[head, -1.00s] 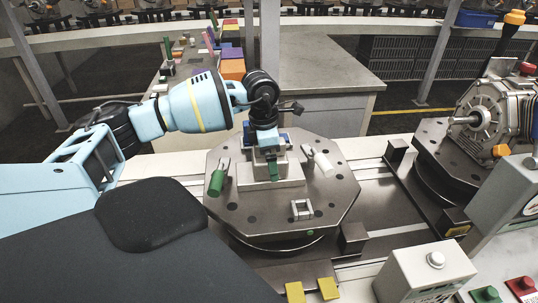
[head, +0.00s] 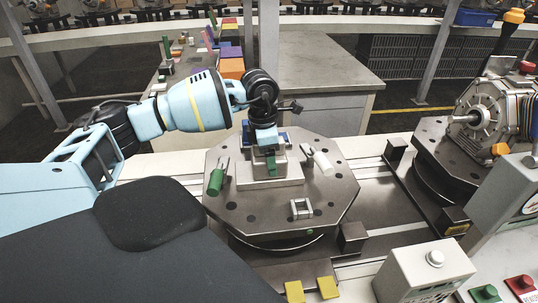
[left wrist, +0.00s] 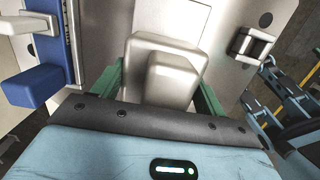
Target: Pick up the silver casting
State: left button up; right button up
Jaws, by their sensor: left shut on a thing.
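The silver casting (left wrist: 165,70), a stepped block with rounded edges, is between the green fingers of my left gripper (left wrist: 158,92) in the left wrist view. The fingers are shut on it. In the head view my left gripper (head: 271,163) points down over the middle of the octagonal fixture plate (head: 235,205). The casting is mostly hidden there behind the gripper. It is at the raised pale block on the plate, and I cannot tell whether it touches it. My right gripper is not in view.
Clamps with a green handle (head: 216,182) and a white handle (head: 322,162) flank the casting on the plate. A small metal bracket (head: 301,208) sits nearer the front. A motor-like assembly (head: 485,115) stands on a second plate at right. A control box (head: 425,272) is at front right.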

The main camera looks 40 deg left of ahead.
pick_arm(q)
jog(key=shift+r, duration=0.25)
notch_tip(320, 180, up, 10)
jog(key=shift+f, duration=0.1)
dwell(0.4)
